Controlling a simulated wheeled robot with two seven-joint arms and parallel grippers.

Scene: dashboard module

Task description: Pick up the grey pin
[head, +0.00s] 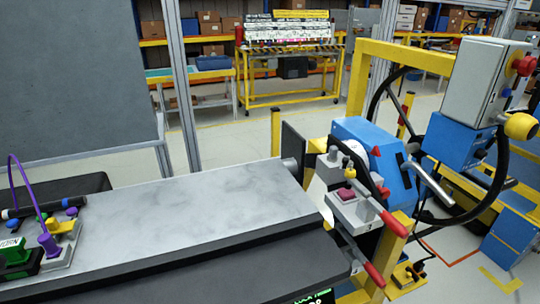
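I cannot make out the grey pin with certainty. A small grey upright piece (333,155) stands on the light-grey block of the dashboard module at right of centre, and it may be the pin. The block also carries a dark red button (347,194) and a small yellow-topped piece (350,172). Neither of my grippers shows in the head view, so nothing is seen near or around the grey piece.
A grey marbled bench top (190,220) fills the lower left, with a dark edge in front. A module with a purple cable (28,190) sits at its left end. Red-tipped levers (392,222) and a blue machine (375,160) stand at right. Most of the bench is bare.

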